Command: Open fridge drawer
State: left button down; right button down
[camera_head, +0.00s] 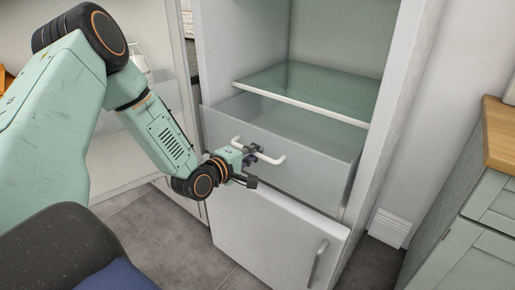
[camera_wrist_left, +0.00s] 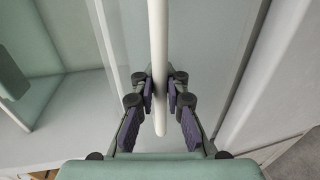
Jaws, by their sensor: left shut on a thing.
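The fridge drawer (camera_head: 310,163) is a translucent grey box with a broad front, below a glass shelf in the white fridge. Its white bar handle (camera_head: 274,160) runs across the front. The drawer front seems to stand a little out from the fridge frame. My right gripper is not in view.
A glass shelf (camera_head: 310,91) with a white front edge is above the drawer. A closed white lower door (camera_head: 270,238) with a grey handle (camera_head: 318,264) is below it. A green cabinet (camera_head: 465,215) with a wooden top stands at the right. Grey tiled floor (camera_head: 165,240) shows at the left.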

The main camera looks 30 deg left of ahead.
pick_arm(q)
jog(key=shift+p+v, duration=0.45)
jog(key=shift+v, duration=0.45)
jog(key=shift+s+f, duration=0.25)
jog(key=shift+f, duration=0.05)
jog(key=c, duration=1.7)
grip_release()
jog(key=shift+o, duration=0.2)
jog(key=shift+s+r, duration=0.2)
jog(key=shift+w, duration=0.15)
